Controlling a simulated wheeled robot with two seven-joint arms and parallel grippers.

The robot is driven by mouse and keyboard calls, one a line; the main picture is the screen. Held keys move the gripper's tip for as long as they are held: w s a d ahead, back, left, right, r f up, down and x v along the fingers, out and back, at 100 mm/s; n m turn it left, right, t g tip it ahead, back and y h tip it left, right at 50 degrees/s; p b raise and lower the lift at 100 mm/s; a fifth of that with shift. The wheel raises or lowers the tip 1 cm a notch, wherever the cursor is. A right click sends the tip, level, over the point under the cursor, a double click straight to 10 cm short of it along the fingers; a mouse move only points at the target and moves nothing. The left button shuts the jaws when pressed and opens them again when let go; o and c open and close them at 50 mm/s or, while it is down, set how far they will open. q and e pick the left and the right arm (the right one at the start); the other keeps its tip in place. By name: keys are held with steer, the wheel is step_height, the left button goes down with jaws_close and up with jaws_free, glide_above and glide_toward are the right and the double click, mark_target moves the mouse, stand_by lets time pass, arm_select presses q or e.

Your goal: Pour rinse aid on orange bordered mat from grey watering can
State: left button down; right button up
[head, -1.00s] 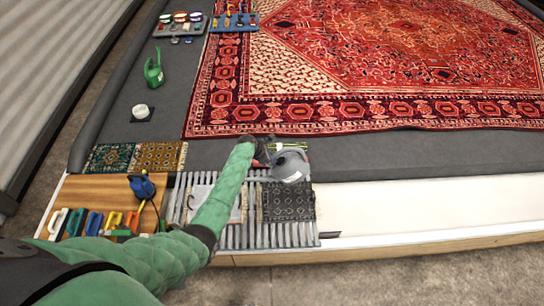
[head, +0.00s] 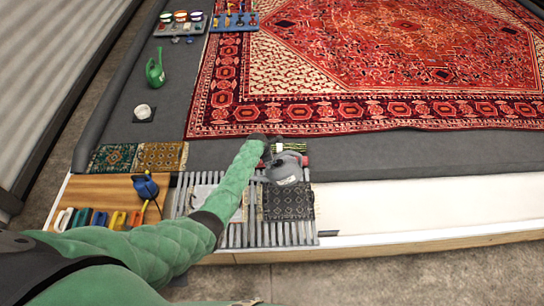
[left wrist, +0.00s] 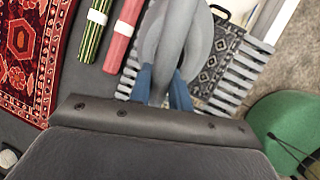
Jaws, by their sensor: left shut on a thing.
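The grey watering can (head: 285,172) is at the end of my left arm, over the slatted rack, with the dark patterned mat just in front of it. My left gripper (left wrist: 166,88), with blue fingers, is shut on the can's grey handle (left wrist: 170,45). The can's spout cannot be made out, and no liquid shows. An orange-brown patterned mat (head: 161,157) lies flat left of the rack, beside a teal patterned mat (head: 113,158). My right gripper is not in view.
The dark mat (head: 288,202) and a pale mat (head: 204,200) lie on the rack (head: 252,232). A green-striped roll (left wrist: 93,32) and red roll (left wrist: 122,38) lie beside the can. A blue can (head: 146,186) and several coloured-handled tools stand left; a green can (head: 155,72) stands farther back.

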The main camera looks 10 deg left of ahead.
arm_select(q)
steer(key=shift+w+r+y+p, duration=0.1)
steer(key=shift+r+y+p, duration=0.25)
steer(key=shift+r, duration=0.1)
steer(key=shift+g+y+p, duration=0.5)
steer(key=shift+y+p, duration=0.1)
steer(key=shift+y, duration=0.55)
steer(key=shift+r+g+y, duration=0.1)
steer(key=shift+g+y, duration=0.2)
steer(key=shift+y, duration=0.2)
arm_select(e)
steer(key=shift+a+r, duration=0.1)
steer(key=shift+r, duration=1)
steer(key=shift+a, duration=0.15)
